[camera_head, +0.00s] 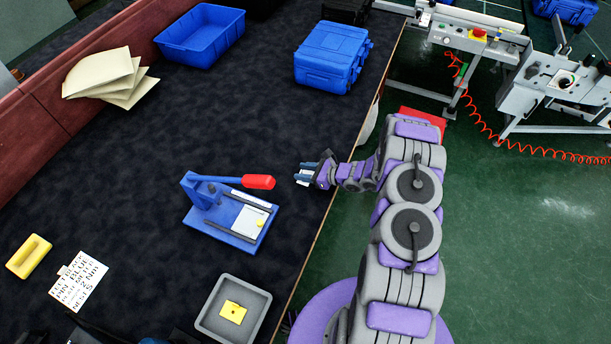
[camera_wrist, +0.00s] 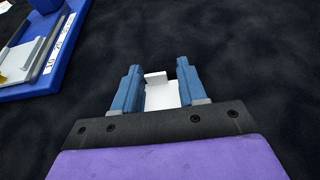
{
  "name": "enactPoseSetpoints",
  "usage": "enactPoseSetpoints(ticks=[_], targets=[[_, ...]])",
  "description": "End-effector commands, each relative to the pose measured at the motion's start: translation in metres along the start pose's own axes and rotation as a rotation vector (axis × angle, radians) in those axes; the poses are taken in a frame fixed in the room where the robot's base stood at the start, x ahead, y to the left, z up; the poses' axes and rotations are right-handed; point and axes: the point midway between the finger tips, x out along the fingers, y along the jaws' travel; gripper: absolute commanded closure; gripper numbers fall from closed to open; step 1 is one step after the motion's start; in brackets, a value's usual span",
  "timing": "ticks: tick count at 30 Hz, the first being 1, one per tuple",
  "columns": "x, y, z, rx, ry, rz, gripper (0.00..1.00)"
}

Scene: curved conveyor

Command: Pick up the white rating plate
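My gripper (camera_head: 306,173) is over the dark table near its right edge, to the right of the blue press. In the wrist view, its two blue fingers (camera_wrist: 160,85) stand apart. A small white plate (camera_wrist: 162,97) lies between them, with a short raised white piece at its far end. I take it for the white rating plate; any print on it is too small to read. The plate sits close to both fingers, and I see no clear contact. Its near end is hidden by the gripper body.
The blue press (camera_head: 203,219) with its red handle stands left of my gripper; its edge also shows in the wrist view (camera_wrist: 62,62). A grey tray (camera_head: 213,322) holds a yellow plate (camera_head: 233,311). A blue case (camera_head: 332,57) and blue bin (camera_head: 200,36) are farther back.

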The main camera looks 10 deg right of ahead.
Motion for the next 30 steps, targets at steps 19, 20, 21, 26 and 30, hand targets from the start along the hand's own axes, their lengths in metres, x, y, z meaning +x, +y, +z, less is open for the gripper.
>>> enactPoseSetpoints(ticks=[19, 20, 21, 26, 30], targets=[[0.0, 0.0, 0.0, 0.0, 0.0, 0.0, 1.0], [0.0, 0.0, 0.0, 0.0, 0.0, 0.0, 1.0], [0.0, 0.0, 0.0, 0.0, 0.0, 0.0, 1.0], [-0.002, 0.0, 0.006, -0.001, 0.0, 0.0, 1.0], [-0.008, -0.001, 0.02, -0.004, 0.0, -0.001, 1.0]])
